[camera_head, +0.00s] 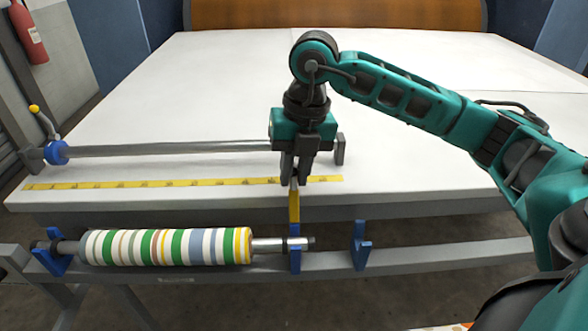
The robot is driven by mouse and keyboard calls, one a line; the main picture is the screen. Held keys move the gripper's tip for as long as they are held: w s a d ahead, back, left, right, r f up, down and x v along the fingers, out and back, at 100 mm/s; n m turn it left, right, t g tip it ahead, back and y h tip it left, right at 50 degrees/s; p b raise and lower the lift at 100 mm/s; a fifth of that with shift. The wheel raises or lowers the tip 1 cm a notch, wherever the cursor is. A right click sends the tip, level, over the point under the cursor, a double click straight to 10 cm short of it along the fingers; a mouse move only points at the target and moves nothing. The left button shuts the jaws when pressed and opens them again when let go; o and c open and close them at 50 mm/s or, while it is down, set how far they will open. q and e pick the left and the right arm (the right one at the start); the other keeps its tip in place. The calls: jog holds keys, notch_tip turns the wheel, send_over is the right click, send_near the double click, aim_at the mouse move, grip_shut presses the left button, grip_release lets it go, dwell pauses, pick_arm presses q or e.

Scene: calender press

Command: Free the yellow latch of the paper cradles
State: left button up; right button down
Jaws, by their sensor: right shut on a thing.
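The yellow latch (294,207) stands upright above the blue paper cradle (295,261) at the right end of the roll's shaft. My right gripper (294,183) points down from above and is shut on the upper end of the yellow latch. The jaws hide the latch's top. A striped paper roll (172,247) lies level, its left shaft end in another blue cradle (50,264). A further blue cradle (361,247) stands empty to the right. My left gripper is out of view.
A grey roller bar (170,149) runs across the white table (420,150) behind a yellow measuring strip (120,185). A lever with a yellow knob (34,109) stands at its left end. A grey rail (430,254) carries the cradles. The table behind is clear.

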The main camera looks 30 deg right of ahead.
jog(key=shift+s+a+r, duration=0.2)
jog(key=shift+s+a, duration=0.25)
jog(key=shift+s, duration=0.3)
jog(key=c, duration=1.1)
grip_release()
jog(key=shift+w, duration=0.1)
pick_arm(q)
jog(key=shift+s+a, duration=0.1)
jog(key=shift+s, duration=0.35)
pick_arm(e)
jog(key=shift+d+r, duration=0.15)
jog(key=shift+r, duration=0.3)
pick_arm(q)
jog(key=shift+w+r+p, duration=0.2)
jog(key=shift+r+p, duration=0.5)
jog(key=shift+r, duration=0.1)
pick_arm(e)
jog(key=r, duration=0.4)
jog(key=d+r, duration=0.1)
jog(key=r, duration=0.6)
jog(key=shift+s+d+r, duration=0.25)
jog(key=shift+s+r, duration=0.1)
jog(key=shift+r, duration=0.05)
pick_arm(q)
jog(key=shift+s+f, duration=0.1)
